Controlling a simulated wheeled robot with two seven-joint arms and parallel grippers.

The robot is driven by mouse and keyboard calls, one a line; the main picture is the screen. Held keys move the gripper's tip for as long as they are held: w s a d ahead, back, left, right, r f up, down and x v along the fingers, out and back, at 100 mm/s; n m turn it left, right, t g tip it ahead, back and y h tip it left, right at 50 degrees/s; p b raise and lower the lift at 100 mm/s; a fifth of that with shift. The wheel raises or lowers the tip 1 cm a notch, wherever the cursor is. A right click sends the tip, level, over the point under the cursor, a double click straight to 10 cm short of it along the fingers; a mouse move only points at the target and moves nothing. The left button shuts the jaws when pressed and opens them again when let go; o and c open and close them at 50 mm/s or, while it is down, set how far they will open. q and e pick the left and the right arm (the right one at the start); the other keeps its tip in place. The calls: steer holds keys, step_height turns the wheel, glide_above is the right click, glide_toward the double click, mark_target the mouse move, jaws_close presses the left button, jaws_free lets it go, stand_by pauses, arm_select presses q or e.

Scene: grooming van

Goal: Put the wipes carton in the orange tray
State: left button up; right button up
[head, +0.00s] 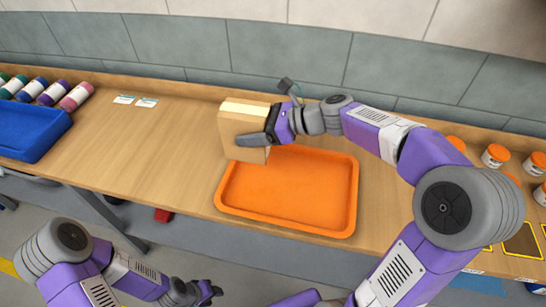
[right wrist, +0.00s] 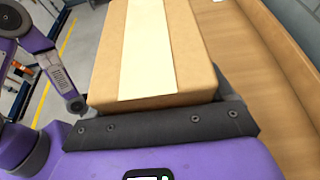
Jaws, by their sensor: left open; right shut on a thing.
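The wipes carton (head: 236,135) is a tan cardboard box with a pale strip along its top. It is upright in the head view, at the back left corner of the orange tray (head: 290,190). My right gripper (head: 262,139) is shut on the carton from its right side. The carton (right wrist: 190,45) also fills the middle of the right wrist view, between the jaws. Whether its base touches the tray or the counter is hard to tell. The visible tray floor is empty. My left gripper (head: 207,291) is open and empty, low in front of the counter.
A blue tray (head: 30,135) lies on the counter at the left, with several coloured bottles (head: 50,92) behind it. Two small cards (head: 135,100) lie near the wall. Several orange-and-white jars (head: 495,155) stand at the right. The counter between the trays is clear.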

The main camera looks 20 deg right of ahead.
mark_target(256, 156)
steer(key=f, duration=0.1)
steer(key=f+b, duration=0.1)
steer(key=f, duration=0.1)
steer(key=f+b, duration=0.1)
steer(key=shift+s+f, duration=0.3)
steer(key=shift+f, duration=0.1)
steer(key=shift+w+f+b, duration=0.1)
steer(key=shift+f+b, duration=0.9)
steer(key=shift+f, duration=1.2)
steer(key=shift+f+b, duration=0.4)
steer(key=shift+f, duration=0.2)
steer(key=o, duration=1.3)
